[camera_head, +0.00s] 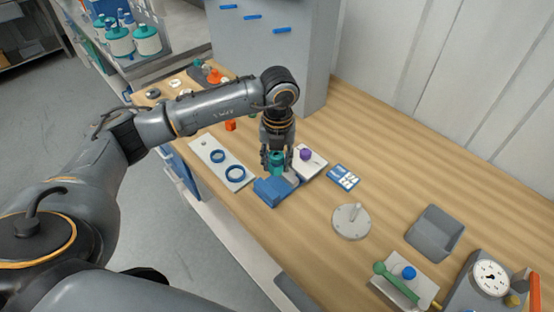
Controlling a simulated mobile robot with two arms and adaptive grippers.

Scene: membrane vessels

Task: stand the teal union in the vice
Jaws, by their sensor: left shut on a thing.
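The teal union (277,161) is a small teal round piece between the fingers of my left gripper (277,165). My left gripper points down and is shut on it. The blue vice (270,190) sits on the wooden bench right under and in front of the gripper, with a grey jaw part beside the union. The union is at the vice's jaws; the fingers partly hide it, and I cannot tell whether it touches the vice. My right gripper is not in view.
A white board (205,150) with two blue rings lies left of the vice. A white block with a purple knob (306,154) stands close behind it. A blue-white card (343,177), round plate (351,221), grey tray (435,233) and gauge box (490,280) lie rightward.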

